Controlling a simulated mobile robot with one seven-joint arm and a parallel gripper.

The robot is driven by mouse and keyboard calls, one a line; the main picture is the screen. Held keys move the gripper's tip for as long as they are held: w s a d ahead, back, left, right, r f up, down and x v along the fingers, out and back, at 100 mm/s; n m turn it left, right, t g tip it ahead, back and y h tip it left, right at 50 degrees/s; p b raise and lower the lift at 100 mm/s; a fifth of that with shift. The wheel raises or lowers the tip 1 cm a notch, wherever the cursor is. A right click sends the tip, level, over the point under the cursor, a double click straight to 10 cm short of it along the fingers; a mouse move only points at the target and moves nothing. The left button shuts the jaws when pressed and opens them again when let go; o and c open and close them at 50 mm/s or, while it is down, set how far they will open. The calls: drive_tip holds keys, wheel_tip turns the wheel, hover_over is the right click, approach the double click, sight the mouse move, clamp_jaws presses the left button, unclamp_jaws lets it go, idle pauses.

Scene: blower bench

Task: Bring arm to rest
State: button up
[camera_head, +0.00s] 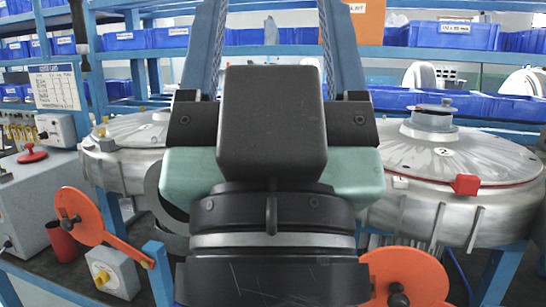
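My own arm fills the middle of the head view, close to the camera. The end that shows is a black block with teal sides above a dark, ringed wrist, which I take to be the back of my gripper (272,125). Its fingertips cannot be made out, so I cannot tell whether it is open or shut, or whether it holds anything. The bench space directly behind it is hidden.
A large metal blower housing (450,160) marked 2, with a red block (466,184), stands right. Another housing (120,170) stands left, partly hidden. Orange levers (90,215) (405,278) stand in front. A grey cabinet (35,200) is far left; shelves with blue bins (455,35) line the back.

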wheel_tip(320, 180, up, 13)
drive_tip(key=p, duration=1.1)
drive_tip(key=shift+r+p, duration=0.2)
drive_tip(key=shift+p, duration=0.2)
